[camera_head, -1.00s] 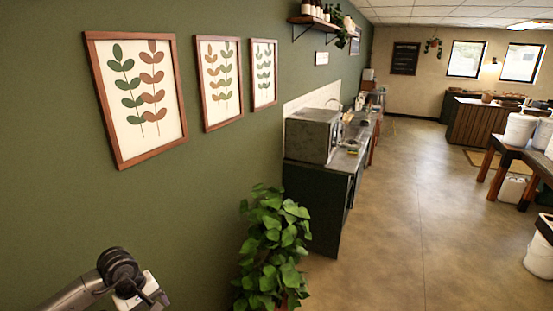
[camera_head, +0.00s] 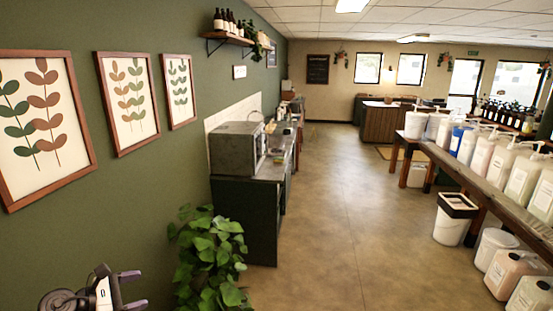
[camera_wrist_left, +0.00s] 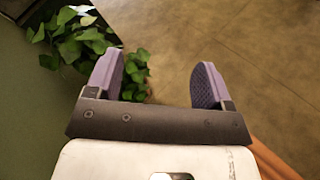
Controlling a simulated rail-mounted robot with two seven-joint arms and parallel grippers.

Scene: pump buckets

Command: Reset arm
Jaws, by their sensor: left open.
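My left gripper (camera_head: 137,290) shows at the lower left of the head view, in front of the green wall. In the left wrist view its two purple fingers (camera_wrist_left: 155,85) stand wide apart with nothing between them but the plant and floor behind. My right gripper is in neither view.
A leafy plant (camera_head: 212,255) stands close by on the right of my left gripper. A dark counter (camera_head: 246,222) with a grey microwave (camera_head: 238,148) runs along the wall. A wooden table (camera_head: 470,178) holding several pump containers stands at the right. The floor (camera_head: 345,215) between is clear.

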